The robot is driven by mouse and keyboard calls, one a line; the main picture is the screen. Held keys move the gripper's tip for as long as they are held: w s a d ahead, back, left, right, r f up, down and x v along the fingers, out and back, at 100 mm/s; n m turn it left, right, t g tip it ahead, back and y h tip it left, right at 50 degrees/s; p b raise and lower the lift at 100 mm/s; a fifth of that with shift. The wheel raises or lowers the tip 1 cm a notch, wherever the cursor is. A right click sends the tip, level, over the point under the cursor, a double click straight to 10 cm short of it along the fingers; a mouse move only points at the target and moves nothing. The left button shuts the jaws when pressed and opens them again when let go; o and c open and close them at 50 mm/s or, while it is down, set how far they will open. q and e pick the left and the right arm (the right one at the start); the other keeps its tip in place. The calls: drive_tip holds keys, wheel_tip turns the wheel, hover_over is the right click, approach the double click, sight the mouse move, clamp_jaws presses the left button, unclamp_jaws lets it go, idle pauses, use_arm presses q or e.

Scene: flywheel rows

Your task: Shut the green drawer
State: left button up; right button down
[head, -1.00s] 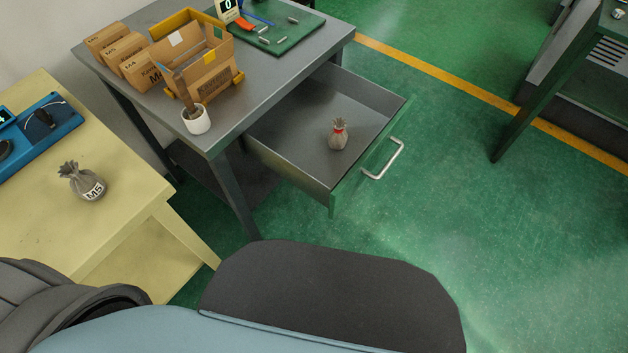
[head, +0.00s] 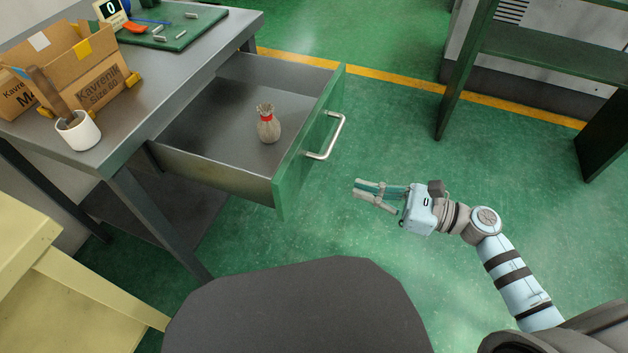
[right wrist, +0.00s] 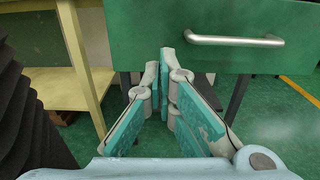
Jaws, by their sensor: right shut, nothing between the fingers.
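The green drawer (head: 308,150) stands pulled out of the grey workbench, its green front facing right with a silver bar handle (head: 328,138). A small tied grey sack with a red band (head: 267,124) stands inside it. My right gripper (head: 357,190) is shut and empty, in front of the drawer front and apart from it, to the right of and below the handle in the head view. In the right wrist view the drawer front (right wrist: 150,35) and handle (right wrist: 235,40) show ahead of and above the fingertips. My left gripper is not in view.
On the grey workbench (head: 145,95) stand a cardboard box (head: 95,85), a white cup (head: 78,132) and a green mat (head: 190,30) with small metal parts. A cream table (head: 30,240) is at the left. Green floor is clear right of the drawer.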

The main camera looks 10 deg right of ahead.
sight(299, 173)
drive_tip(key=x, duration=1.1)
